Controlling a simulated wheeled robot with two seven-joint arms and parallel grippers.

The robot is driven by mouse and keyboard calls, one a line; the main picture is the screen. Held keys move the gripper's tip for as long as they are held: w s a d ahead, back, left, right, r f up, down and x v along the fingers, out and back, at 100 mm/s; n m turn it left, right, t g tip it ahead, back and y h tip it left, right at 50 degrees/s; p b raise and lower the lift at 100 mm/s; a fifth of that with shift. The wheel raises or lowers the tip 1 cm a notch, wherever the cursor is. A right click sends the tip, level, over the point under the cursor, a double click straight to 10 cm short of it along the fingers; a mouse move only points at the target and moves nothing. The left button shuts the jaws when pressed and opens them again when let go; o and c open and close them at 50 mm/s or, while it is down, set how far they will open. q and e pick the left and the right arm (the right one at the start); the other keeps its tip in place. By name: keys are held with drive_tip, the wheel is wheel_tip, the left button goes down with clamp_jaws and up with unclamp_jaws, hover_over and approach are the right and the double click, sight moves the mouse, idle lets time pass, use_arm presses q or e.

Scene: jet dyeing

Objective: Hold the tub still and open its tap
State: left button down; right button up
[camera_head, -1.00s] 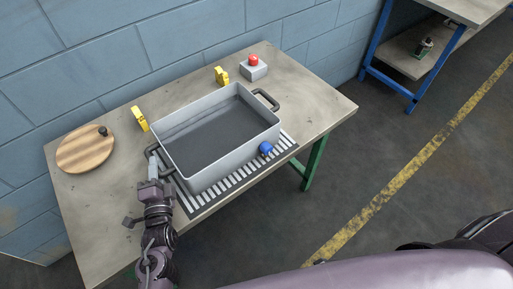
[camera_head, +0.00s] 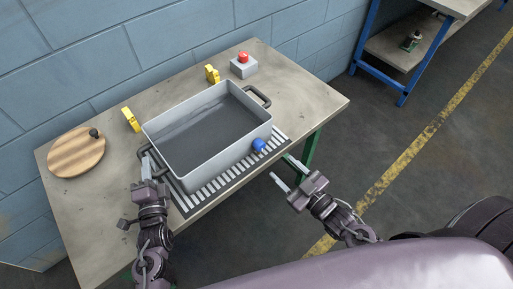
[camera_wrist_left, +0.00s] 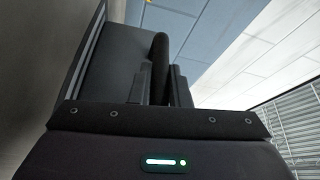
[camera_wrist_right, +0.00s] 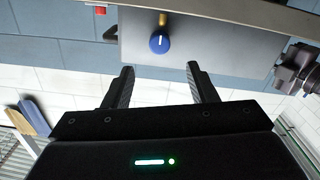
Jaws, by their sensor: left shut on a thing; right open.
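The grey rectangular tub (camera_head: 212,158) stands on a slatted rack on the table, with dark liquid or a dark floor inside. Its blue tap (camera_head: 259,146) is on the side nearest me, towards the right; it shows as a round blue knob (camera_wrist_right: 159,42) in the right wrist view. My left gripper (camera_head: 147,164) is shut on the tub's left handle (camera_head: 141,154), which shows as a dark bar (camera_wrist_left: 160,68) between the fingers in the left wrist view. My right gripper (camera_head: 284,172) is open and empty, its fingers pointing at the tap and apart from it.
A round wooden lid (camera_head: 77,153) with a black knob lies at the table's left. Two yellow clamps (camera_head: 131,119) (camera_head: 212,74) stand behind the tub. A red button on a grey box (camera_head: 243,65) is at the back. The rack (camera_head: 221,184) extends in front of the tub.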

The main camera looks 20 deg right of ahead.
sight(262, 148)
drive_tip(key=x, duration=1)
drive_tip(key=shift+s+d, duration=0.1)
drive_tip(key=c, duration=1)
